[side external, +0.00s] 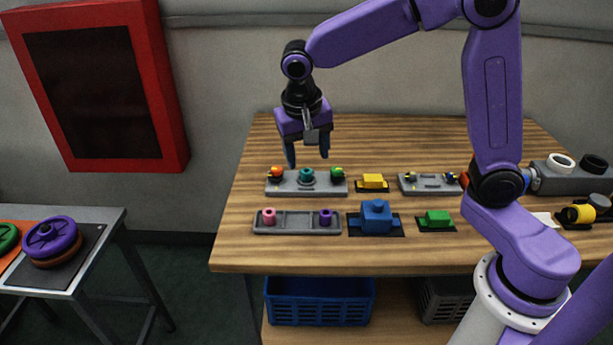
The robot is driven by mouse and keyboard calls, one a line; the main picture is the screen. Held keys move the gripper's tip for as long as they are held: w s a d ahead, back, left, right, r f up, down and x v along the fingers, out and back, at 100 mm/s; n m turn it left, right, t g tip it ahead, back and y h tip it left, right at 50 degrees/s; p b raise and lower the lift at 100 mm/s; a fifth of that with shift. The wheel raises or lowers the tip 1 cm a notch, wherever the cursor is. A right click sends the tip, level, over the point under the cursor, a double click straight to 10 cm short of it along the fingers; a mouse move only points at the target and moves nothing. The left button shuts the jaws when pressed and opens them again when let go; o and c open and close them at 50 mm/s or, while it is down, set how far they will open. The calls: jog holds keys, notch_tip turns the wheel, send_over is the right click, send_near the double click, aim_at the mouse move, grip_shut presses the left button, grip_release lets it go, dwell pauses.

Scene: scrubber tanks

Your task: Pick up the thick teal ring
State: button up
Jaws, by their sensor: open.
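The thick teal ring (306,175) sits on the middle of the rear left grey tray (289,188), between an orange-red piece (277,172) on its left and a green piece (337,172) on its right. My gripper (307,159) is open and points down over this tray, with its fingertips a little above the teal ring in the picture. The fingers appear apart from the ring and hold nothing. How far in front of or behind the ring they are, I cannot tell from this one view.
A front grey tray (297,222) holds a pink ring (269,216) and a purple ring (326,216). A yellow block (373,181), a blue block (377,217) and a green block (436,219) stand to the right. The wooden table (240,252) is clear at its front left.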

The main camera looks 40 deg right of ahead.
jog(key=w+d+m+h, duration=0.1)
jog(key=w+d+m, duration=0.2)
jog(key=w+m, duration=0.45)
jog(key=m+h, duration=0.1)
jog(key=m, duration=0.3)
send_near(307, 170)
jog(key=x, duration=0.8)
jog(key=shift+f, duration=0.35)
grip_shut()
jog(key=shift+r, duration=0.1)
